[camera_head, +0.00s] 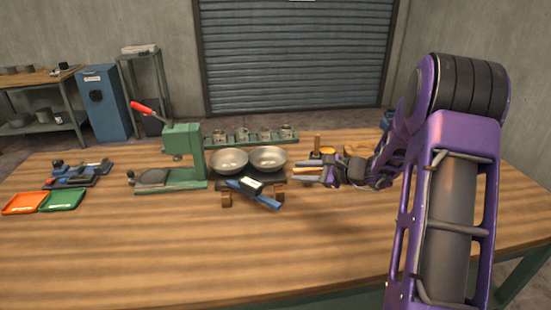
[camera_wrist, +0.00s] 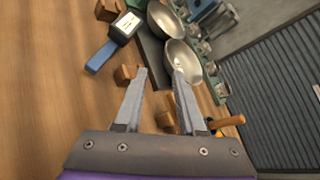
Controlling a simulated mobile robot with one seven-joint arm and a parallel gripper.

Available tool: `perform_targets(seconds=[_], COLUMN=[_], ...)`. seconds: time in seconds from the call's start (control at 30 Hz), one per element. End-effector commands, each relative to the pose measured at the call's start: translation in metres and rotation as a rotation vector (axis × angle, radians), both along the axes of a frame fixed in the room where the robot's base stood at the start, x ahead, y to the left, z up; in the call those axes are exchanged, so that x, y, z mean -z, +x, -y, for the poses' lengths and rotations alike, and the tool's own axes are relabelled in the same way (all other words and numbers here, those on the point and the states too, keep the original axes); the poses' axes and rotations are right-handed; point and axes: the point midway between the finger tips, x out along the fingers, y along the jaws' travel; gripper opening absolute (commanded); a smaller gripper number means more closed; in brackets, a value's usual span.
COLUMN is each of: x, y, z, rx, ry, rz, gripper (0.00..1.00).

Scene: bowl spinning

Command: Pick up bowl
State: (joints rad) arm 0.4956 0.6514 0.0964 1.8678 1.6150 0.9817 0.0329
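Two silver metal bowls sit side by side on a dark plate on the workbench, a left bowl (camera_head: 229,161) and a right bowl (camera_head: 268,158). In the wrist view the nearer bowl (camera_wrist: 183,62) lies just beyond my fingertips, and the other bowl (camera_wrist: 166,19) is above it. My gripper (camera_head: 308,173) is to the right of the bowls, pointing left toward them. In the wrist view my gripper (camera_wrist: 160,72) has its two fingers apart with nothing between them. One fingertip overlaps the nearer bowl in the picture; I cannot tell whether they touch.
A blue tool with a white-topped block (camera_head: 253,189) lies in front of the bowls, with small brown wooden blocks (camera_head: 227,199) near it. A green press with a red handle (camera_head: 184,153) stands left. A green rack of metal cups (camera_head: 252,137) is behind. The front of the bench is clear.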

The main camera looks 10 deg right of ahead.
Motion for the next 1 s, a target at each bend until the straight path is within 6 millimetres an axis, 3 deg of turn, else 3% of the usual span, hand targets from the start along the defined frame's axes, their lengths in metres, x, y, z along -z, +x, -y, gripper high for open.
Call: perform_targets(seconds=[0.1, 0.23, 0.7, 1.0], x=[0.004, 0.006, 0.037, 0.044], y=[-0.001, 0.003, 0.069, 0.087], z=[0.011, 0.010, -0.050, -0.067], rx=[0.041, 0.052, 0.051, 0.052], ry=[0.060, 0.081, 0.079, 0.078], rz=[0.005, 0.007, 0.007, 0.007], gripper=[0.39, 0.39, 0.39, 0.39])
